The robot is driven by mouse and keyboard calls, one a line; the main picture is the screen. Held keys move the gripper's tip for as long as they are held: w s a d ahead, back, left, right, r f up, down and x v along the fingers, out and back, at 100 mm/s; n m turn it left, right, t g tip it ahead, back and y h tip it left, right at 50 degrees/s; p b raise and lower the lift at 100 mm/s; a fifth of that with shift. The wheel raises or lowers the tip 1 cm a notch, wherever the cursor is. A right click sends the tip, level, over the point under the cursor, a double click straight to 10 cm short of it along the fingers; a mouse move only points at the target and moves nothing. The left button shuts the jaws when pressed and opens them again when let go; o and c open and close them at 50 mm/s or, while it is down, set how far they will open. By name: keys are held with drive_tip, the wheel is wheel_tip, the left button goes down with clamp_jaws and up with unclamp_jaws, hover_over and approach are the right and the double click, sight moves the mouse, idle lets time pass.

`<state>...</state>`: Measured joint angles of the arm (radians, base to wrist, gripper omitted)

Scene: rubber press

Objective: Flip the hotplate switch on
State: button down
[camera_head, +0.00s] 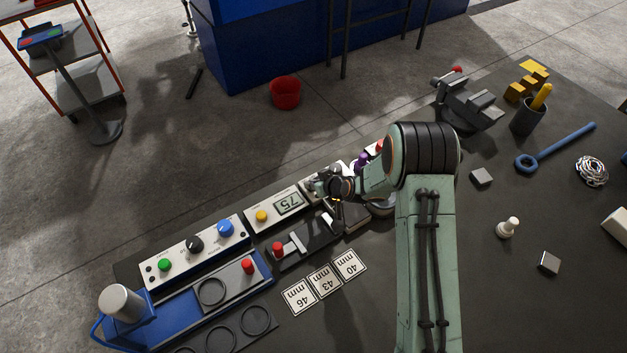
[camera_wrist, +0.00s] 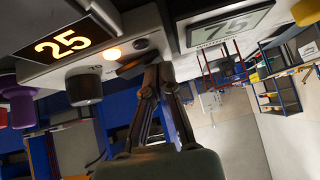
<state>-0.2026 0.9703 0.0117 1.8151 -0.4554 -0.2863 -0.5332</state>
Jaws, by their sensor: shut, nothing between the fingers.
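The hotplate's front panel (camera_wrist: 100,62) fills the upper left of the wrist view, with a lit orange "25" readout (camera_wrist: 60,44).
A black knob (camera_wrist: 85,88) and a purple knob (camera_wrist: 16,100) lie left of the switch. A unit with a "75" readout (camera_head: 289,204) stands close beside. A small press with a red knob (camera_head: 278,248) and size cards (camera_head: 325,281) lie nearby. The right bench holds scattered tools.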

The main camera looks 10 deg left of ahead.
drive_tip(key=shift+w+d, duration=0.1)
drive_tip(key=shift+d, duration=0.05)
drive_tip(key=shift+w+d+r, duration=0.25)
drive_tip(key=shift+w+d, duration=0.25)
drive_tip(key=shift+a+r, duration=0.1)
drive_tip(key=shift+r, duration=0.5)
drive_tip(key=r, duration=0.3)
drive_tip(key=shift+s+a+r, duration=0.15)
drive_tip(key=shift+s, duration=0.1)
drive_tip(key=s+v, duration=0.1)
drive_tip(key=v, duration=0.8)
drive_tip(key=shift+s+a, duration=0.25)
drive_tip(key=shift+s, duration=0.05)
drive_tip(key=shift+r, duration=0.1)
